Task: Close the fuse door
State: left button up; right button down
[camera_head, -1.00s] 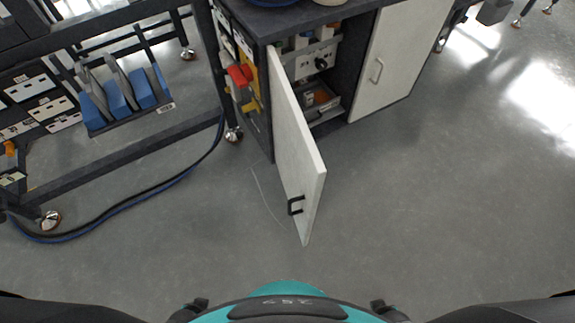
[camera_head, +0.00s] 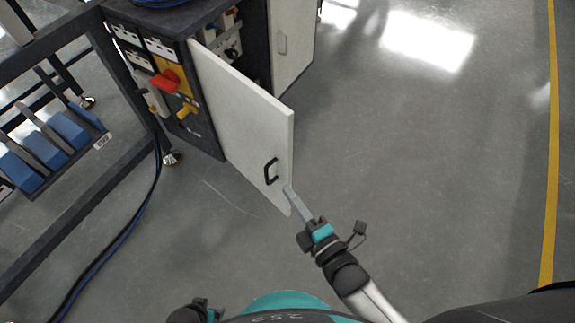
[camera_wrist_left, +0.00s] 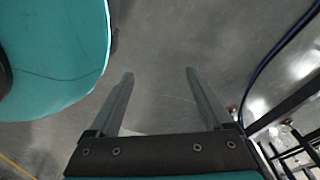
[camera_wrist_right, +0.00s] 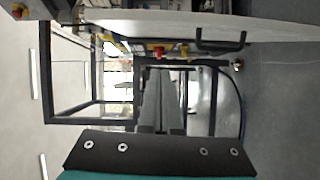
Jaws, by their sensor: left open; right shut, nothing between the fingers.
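The fuse door (camera_head: 245,120) is a white panel, swung wide open from the dark cabinet (camera_head: 215,140), with a black handle (camera_head: 271,172) near its free edge. My right gripper (camera_head: 289,190) is shut and empty, its fingertips at the lower part of the door's free edge, just right of the handle. I cannot tell whether they touch. In the right wrist view the door (camera_wrist_right: 150,22) and its handle (camera_wrist_right: 220,43) lie above the fingers (camera_wrist_right: 165,72). My left gripper (camera_wrist_left: 158,75) is open and empty over the floor.
A second white cabinet door (camera_head: 292,45) stands beyond the opening. A red switch (camera_head: 166,80) and yellow part (camera_head: 187,108) are on the cabinet's side. A rack with blue bins (camera_head: 70,128) and dark cables (camera_head: 130,225) lie left. Floor to the right is clear.

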aim_at(281, 151)
pick_arm(q)
jog(key=w+d+r+b, duration=0.4)
jog(key=w+r, duration=0.1)
jog(key=shift+w+d+r+h, duration=0.15)
jog(key=shift+d+r+h, duration=0.05)
jog(key=shift+r+h, duration=0.15)
pick_arm(e)
jog(key=shift+n+t, duration=0.3)
jog(key=shift+w+a+r, duration=0.25)
jog(key=shift+w, duration=1.65)
jog(key=shift+w+a+r, duration=0.2)
jog(key=shift+w+a, duration=0.1)
jog(key=shift+w, duration=1.6)
jog(key=shift+w+a+r, duration=0.25)
jog(key=shift+w, duration=1.65)
